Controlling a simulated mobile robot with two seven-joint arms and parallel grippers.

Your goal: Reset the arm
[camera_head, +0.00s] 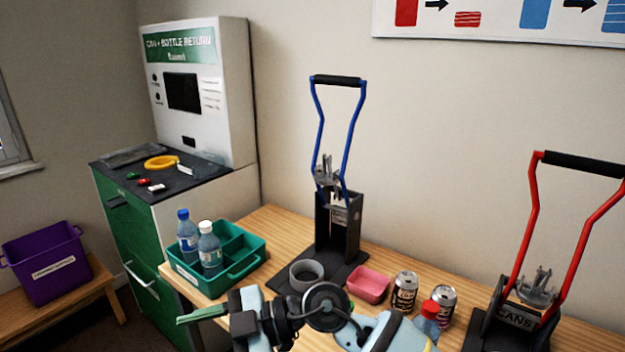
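One of my arms, pale blue and black, comes in at the bottom right of centre and reaches left across the table's front edge. I take it for my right arm. Its gripper (190,317) points left, with a green fingertip in front of the table's front left corner. I see the fingers edge-on, so I cannot tell their opening. No object shows at the fingertip. My other gripper is not in view. The arm hides part of the table's front edge.
The wooden table (277,222) holds a green divided crate (248,268) with two bottles, a blue-handled crusher (338,225), a grey ring (307,268), a pink tray (368,286), two cans (404,292), a red-capped bottle (429,318) and a red-handled crusher (515,318). A purple bin (45,265) stands left.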

